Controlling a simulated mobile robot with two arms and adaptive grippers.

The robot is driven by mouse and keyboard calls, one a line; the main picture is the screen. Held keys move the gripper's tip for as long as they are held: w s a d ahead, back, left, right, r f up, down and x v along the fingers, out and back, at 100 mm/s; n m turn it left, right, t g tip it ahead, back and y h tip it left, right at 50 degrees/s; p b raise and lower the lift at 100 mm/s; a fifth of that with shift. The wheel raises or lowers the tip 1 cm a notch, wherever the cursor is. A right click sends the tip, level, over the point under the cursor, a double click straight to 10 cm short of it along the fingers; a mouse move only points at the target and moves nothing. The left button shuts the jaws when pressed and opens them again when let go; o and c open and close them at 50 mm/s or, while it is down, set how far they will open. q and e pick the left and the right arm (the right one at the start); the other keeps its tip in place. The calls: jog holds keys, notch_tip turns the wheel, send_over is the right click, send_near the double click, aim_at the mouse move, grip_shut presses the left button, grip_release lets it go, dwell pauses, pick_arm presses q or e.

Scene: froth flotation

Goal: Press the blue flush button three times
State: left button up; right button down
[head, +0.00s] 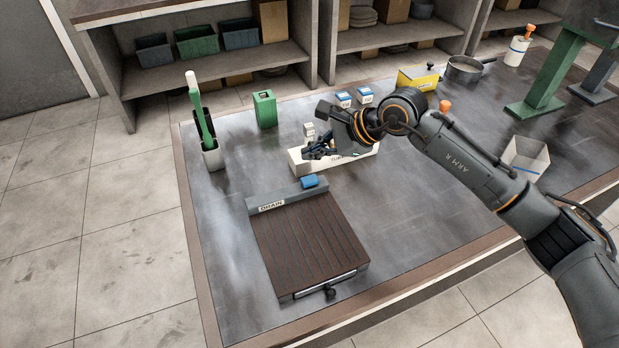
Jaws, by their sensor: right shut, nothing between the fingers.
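The blue button (309,182) sits on top of the grey ledge at the back of the drain unit (310,240), right of a label reading DRAIN. My right gripper (313,151) is shut and empty. In the picture its fingers are above and behind the blue button, in front of a long white box, with a visible gap between them and the button. My left gripper is out of view.
The long white box (298,163) is partly hidden by my right gripper. A green box (264,109) and a brush holder (212,156) stand to the left. Small blue-topped boxes (364,95), a yellow box (420,80) and a white open container (526,157) stand to the right.

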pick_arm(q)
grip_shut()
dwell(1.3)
